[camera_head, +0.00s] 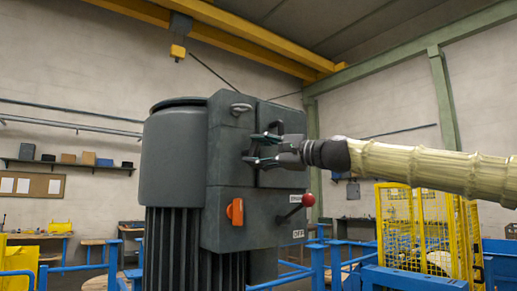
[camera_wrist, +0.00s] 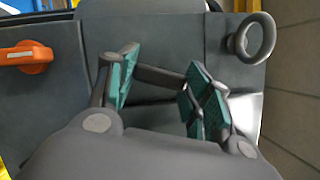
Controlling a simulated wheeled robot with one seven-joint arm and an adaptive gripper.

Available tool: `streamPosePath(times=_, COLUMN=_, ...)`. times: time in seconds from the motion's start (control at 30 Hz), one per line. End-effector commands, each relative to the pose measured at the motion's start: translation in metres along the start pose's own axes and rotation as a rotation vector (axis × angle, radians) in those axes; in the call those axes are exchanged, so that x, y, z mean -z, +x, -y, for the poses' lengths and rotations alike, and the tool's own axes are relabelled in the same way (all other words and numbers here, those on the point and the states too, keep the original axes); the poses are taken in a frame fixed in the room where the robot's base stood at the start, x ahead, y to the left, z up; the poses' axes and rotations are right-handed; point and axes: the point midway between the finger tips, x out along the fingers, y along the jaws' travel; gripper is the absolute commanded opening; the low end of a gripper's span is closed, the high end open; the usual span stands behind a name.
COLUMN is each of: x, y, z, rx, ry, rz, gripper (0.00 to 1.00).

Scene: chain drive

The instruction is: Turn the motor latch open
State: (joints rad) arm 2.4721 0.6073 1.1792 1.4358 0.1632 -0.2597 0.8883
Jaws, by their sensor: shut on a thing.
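The big dark grey motor (camera_head: 177,160) has a box-shaped housing on its right side. My gripper (camera_head: 264,150) is at the upper front of this housing, with one teal-padded finger above the other. In the wrist view my gripper (camera_wrist: 157,86) has its pads on either side of a dark grey bar (camera_wrist: 160,77), shut on it. An orange turn handle (camera_head: 235,211) is lower on the housing, apart from my gripper; it also shows in the wrist view (camera_wrist: 28,57). No readable label marks which part is the latch.
A grey ring (camera_head: 241,108) sticks out at the housing's top; it also shows in the wrist view (camera_wrist: 252,38). A red-knobbed lever (camera_head: 308,200) juts out below my gripper. Blue rails (camera_head: 318,266) and a yellow cage (camera_head: 420,230) stand at the lower right.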

Motion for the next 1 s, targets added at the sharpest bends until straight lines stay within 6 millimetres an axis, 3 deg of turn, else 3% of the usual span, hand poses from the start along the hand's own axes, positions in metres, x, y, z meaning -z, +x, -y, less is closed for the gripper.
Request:
streamPosePath(times=0.4, x=-0.0006, y=0.0002, z=0.0033, rx=-0.105, ry=-0.254, rz=-0.001, gripper=0.26)
streamPosePath(times=1.0, x=0.0001, y=-0.0002, z=0.0018, rx=-0.137, ry=-0.331, rz=-0.001, gripper=0.26)
